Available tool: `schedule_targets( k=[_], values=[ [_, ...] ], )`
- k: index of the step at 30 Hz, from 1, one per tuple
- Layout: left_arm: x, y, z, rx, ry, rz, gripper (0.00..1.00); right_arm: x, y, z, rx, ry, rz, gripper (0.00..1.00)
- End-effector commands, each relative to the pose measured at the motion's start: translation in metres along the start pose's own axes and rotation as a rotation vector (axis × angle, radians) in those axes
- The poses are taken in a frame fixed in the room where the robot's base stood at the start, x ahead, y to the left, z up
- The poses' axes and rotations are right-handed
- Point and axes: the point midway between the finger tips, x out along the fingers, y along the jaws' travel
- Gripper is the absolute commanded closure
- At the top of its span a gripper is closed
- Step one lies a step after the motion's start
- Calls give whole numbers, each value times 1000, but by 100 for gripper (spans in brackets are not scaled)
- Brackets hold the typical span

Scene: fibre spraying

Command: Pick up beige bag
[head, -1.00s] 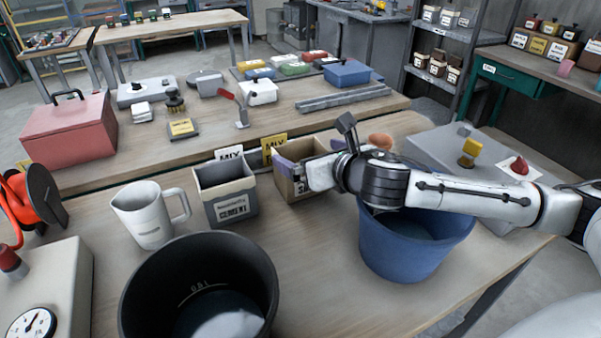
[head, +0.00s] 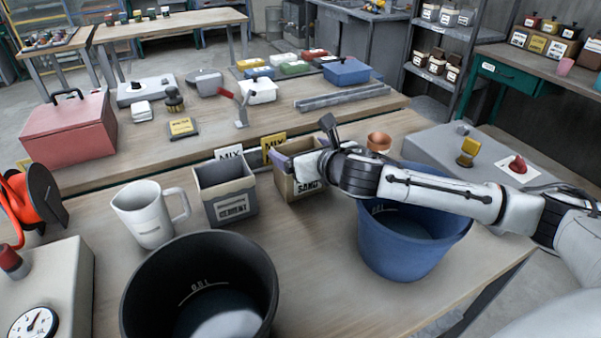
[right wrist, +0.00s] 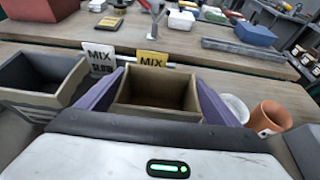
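The beige bag (head: 310,185) is an open-topped, box-like container with a dark SAND label, standing upright on the near table. My right gripper (head: 298,158) is at its upper part. In the right wrist view, the beige bag (right wrist: 158,112) lies between the two purple fingers of the right gripper (right wrist: 160,88), one on each side. The fingers are spread wide; firm contact with its sides cannot be made out. My left gripper is not in view.
A grey CEMENT container (head: 226,192) stands close on the left, with a white jug (head: 146,215) beyond it. A blue bucket (head: 400,245) is at right, under my right arm. A black bucket (head: 135,290) is in front. A terracotta pot (head: 379,143) stands behind the arm.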

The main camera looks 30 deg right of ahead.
Motion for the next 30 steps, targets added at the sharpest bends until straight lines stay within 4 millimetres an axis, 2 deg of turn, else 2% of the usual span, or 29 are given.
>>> schedule_targets(
  k=[1,6,20,30],
  values=[
    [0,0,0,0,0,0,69,0,0,0,0,0,0,42],
    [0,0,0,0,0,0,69,0,0,0,0,0,1,70],
    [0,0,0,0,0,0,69,-3,0,8,0,-6,2,70],
    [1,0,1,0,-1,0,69,-14,0,36,0,-9,0,70]
  ],
)
